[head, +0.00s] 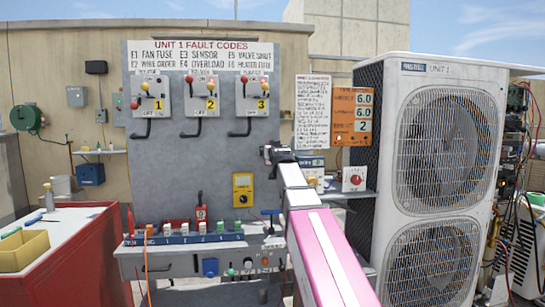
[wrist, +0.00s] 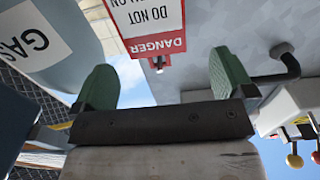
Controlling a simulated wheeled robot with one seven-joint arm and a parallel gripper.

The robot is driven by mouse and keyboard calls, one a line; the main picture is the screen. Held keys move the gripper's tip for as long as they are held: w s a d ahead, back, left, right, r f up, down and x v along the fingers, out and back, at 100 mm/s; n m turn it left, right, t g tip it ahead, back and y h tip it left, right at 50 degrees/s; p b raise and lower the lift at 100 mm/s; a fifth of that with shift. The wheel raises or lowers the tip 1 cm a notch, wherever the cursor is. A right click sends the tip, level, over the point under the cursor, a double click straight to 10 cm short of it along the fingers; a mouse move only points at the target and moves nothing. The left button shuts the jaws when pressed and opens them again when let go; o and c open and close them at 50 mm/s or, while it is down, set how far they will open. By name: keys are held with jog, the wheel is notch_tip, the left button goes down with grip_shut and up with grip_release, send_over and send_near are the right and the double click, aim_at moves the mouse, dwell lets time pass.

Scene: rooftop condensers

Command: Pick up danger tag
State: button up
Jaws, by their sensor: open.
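The danger tag (wrist: 148,22) is a white card with a red DANGER band, seen upside down at the top of the wrist view, partly cut off by the frame. A small light fitting with a red spot shows just below its red band, against the grey panel. My gripper (wrist: 161,72) is open, its two green fingers spread wide with nothing between them. The tag lies beyond the fingertips, nearer the left finger; the exact gap cannot be told. In the head view my gripper (head: 268,154) is at the panel's right edge, and I cannot make out the tag there.
The grey fault-code panel (head: 190,165) has several lever switches and a cluttered ledge below. A white condenser (head: 450,85) stands close on the right. A red bench (head: 60,260) is at left. A grey surface marked GAS (wrist: 30,40) is near the left finger; a black handle (wrist: 280,68) is right.

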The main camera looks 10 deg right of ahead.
jog(key=w, duration=0.5)
jog(key=shift+d+f, duration=0.25)
jog(key=shift+f, duration=0.05)
jog(key=c, duration=1)
jog(key=shift+o, duration=0.2)
jog(key=shift+r, duration=0.15)
